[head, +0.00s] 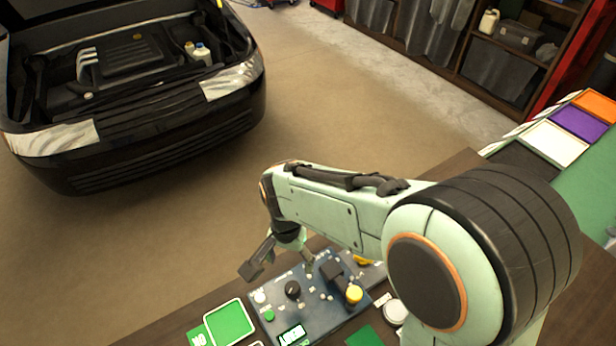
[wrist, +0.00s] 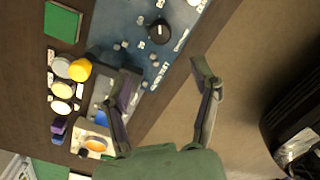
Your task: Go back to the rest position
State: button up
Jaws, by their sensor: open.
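My gripper (head: 280,264) hangs over the far edge of a dark blue control panel (head: 318,312) on the workbench in the head view. In the wrist view its two fingers (wrist: 164,78) are spread wide with nothing between them. The left finger overlaps the panel in that view, and the right one is over the bare floor. The panel carries a black knob (head: 292,288), which also shows in the wrist view (wrist: 158,30), and a yellow-topped knob (head: 354,294). My arm is bent and reaches left across the bench, hiding part of it.
A black car (head: 170,150) with its hood open stands at upper left. A green pad (head: 229,323) lies beside the panel. White, purple (head: 578,123) and orange trays stand at right. Shelving (head: 490,50) lines the back. The floor between car and bench is clear.

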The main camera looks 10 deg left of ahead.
jog(key=w+d+r+m+t, duration=0.1)
jog(key=d+r+m+t, duration=0.2)
jog(key=d+r, duration=0.9)
jog(key=s+d+f+n+g, duration=0.1)
jog(key=s+d+n, duration=0.1)
jog(key=s, duration=0.5)
jog(key=s+d+f+n+g, duration=0.2)
jog(key=s+d, duration=0.2)
jog(key=s, duration=0.4)
jog(key=shift+d+n+y, duration=0.25)
jog(key=shift+n+y, duration=0.15)
